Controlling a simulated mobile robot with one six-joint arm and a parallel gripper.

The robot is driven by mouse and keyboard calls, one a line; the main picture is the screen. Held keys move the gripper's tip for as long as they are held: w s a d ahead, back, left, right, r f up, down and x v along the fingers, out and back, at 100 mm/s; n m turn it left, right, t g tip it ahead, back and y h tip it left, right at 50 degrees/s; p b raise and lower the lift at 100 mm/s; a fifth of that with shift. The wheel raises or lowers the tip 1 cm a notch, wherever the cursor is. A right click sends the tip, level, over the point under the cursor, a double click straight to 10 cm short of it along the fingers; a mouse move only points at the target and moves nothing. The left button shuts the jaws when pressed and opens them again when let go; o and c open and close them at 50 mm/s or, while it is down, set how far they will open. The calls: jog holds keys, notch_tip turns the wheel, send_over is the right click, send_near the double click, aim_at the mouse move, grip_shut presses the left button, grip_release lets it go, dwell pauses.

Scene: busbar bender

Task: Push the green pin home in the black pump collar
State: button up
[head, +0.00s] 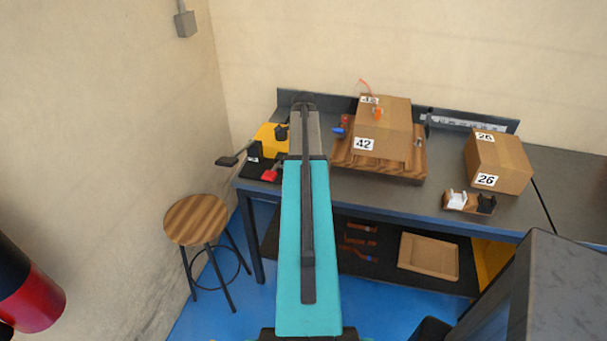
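A yellow body with black parts (266,137), which looks like the pump, stands at the left end of the bench, partly hidden by my teal arm. A black handle (233,160) sticks out to its left, and a red part (270,175) sits in front of it. A small black part (281,132) shows at the yellow body's right side; I cannot tell if it is the collar. I cannot make out the green pin. My arm reaches over the bench, but my gripper does not show.
The grey bench (378,194) carries a carton marked 42 (385,128) on a wooden board (372,166), and a carton marked 26 (498,160). A white and a black holder stand before the latter. A wooden stool (196,218) stands left of the bench. The shelf below holds a tray (428,255).

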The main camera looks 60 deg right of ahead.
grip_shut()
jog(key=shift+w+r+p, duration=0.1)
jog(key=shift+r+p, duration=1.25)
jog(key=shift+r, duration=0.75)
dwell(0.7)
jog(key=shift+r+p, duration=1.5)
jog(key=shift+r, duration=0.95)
